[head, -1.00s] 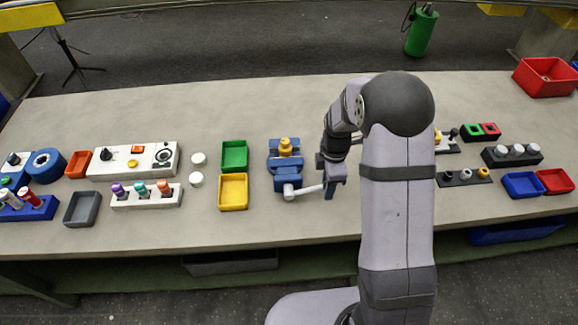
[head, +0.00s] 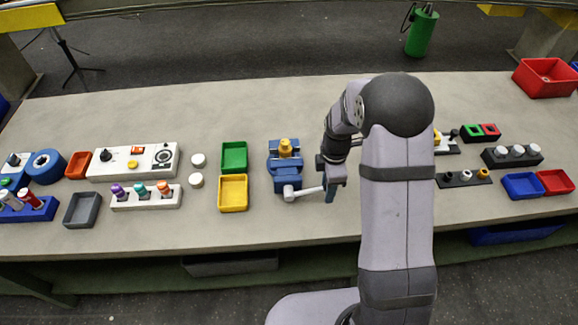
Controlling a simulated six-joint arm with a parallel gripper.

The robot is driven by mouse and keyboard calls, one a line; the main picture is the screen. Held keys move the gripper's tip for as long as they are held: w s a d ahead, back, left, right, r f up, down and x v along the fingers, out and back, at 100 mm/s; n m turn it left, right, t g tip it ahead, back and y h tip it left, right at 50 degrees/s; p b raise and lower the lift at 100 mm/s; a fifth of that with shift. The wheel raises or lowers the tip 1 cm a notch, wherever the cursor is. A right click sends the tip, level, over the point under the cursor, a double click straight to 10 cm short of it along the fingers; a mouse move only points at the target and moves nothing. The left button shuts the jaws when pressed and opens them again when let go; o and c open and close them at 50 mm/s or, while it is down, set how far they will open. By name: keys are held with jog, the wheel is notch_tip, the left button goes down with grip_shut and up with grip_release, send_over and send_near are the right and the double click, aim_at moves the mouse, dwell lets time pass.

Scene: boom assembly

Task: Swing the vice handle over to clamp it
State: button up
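The blue vice (head: 285,172) stands on the table in the middle of the head view, with a yellow-orange part (head: 286,147) held between its jaws. Its pale handle (head: 306,192) sticks out to the right from the round hub (head: 289,193) at the vice's front. My gripper (head: 331,192) is at the handle's right end, pointing down, with its fingers at or very close to the handle tip. The fingers are small and partly hidden, so I cannot tell whether they are closed on the handle.
Yellow (head: 233,193) and green (head: 234,156) trays stand left of the vice. A white control panel (head: 133,161) and a rack (head: 146,196) lie farther left. Black fixtures (head: 512,156) and trays are on the right. The table is bare behind the vice.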

jog(key=shift+r, duration=0.1)
jog(key=c, duration=0.5)
jog(key=shift+c, duration=0.2)
jog(key=shift+s+d+f+b, duration=0.15)
jog(key=shift+f+b, duration=0.15)
jog(key=shift+f, duration=0.35)
jog(key=shift+s+a+f+b, duration=0.1)
jog(key=shift+f+b, duration=0.15)
jog(key=shift+f, duration=0.35)
dwell(0.5)
jog(key=o, duration=0.5)
jog(key=shift+o, duration=0.2)
jog(key=shift+r, duration=0.1)
jog(key=shift+w+r, duration=0.1)
jog(key=shift+w, duration=0.1)
jog(key=shift+w+d+r+p, duration=0.1)
jog(key=shift+w+r+p, duration=0.05)
jog(key=shift+r+p, duration=0.15)
